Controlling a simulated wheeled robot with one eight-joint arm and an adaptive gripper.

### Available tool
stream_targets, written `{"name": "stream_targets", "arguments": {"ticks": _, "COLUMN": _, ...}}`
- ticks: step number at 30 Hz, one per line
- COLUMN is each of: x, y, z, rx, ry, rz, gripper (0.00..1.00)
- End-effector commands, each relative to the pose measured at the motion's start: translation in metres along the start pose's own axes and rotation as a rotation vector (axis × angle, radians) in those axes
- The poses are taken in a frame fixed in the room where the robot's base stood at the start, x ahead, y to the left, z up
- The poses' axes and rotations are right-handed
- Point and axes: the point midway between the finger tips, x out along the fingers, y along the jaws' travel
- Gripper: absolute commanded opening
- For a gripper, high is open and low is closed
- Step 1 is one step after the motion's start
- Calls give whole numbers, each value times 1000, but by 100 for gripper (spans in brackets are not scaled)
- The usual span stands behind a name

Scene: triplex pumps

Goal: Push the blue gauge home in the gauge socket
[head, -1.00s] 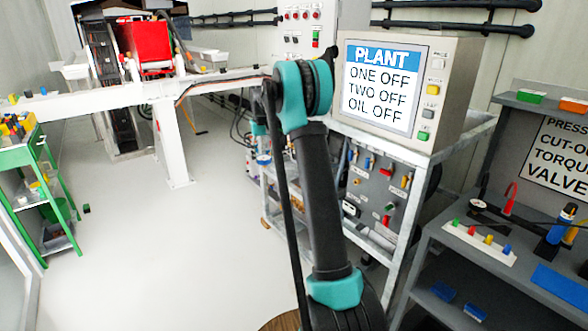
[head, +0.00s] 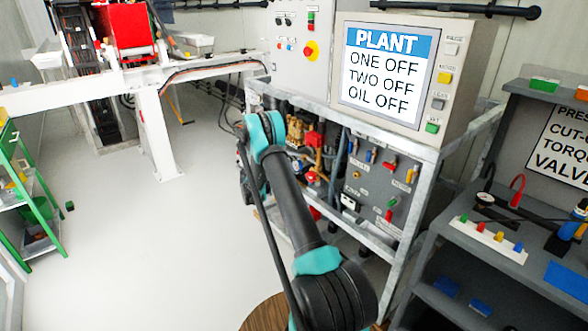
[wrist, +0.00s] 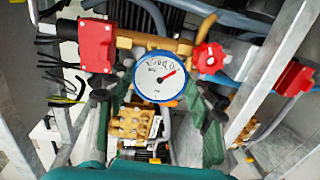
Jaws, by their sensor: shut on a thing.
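The blue gauge (wrist: 160,82), a round white dial with a red needle and a blue rim, is near the middle of the wrist view. My gripper (wrist: 158,108) has one finger on each side of it and is shut on it. The gauge is in front of brass pipework (wrist: 135,40), face toward the wrist camera. The gauge socket cannot be made out, and I cannot tell whether the gauge touches the pipework. In the head view my arm hides the gripper and gauge.
A red box (wrist: 96,46) and a red handwheel (wrist: 209,58) flank the gauge closely. Grey frame bars (wrist: 278,75) and hoses surround the pipework. In the head view a plant screen (head: 385,75) stands above the skid; open floor (head: 140,250) lies to the left.

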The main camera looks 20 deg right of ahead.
Motion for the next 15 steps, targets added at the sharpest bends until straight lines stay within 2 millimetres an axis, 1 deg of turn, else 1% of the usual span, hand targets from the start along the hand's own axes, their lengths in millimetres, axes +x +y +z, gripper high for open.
{"name": "stream_targets", "arguments": {"ticks": 3, "x": -3, "y": -3, "z": 6, "rx": -2, "ry": 25, "rz": 76, "gripper": 6}}
{"name": "stream_targets", "arguments": {"ticks": 6, "x": -5, "y": -3, "z": 8, "rx": -2, "ry": 33, "rz": 102, "gripper": 6}}
{"name": "stream_targets", "arguments": {"ticks": 15, "x": -5, "y": -2, "z": 8, "rx": -1, "ry": 34, "rz": 106, "gripper": 6}}
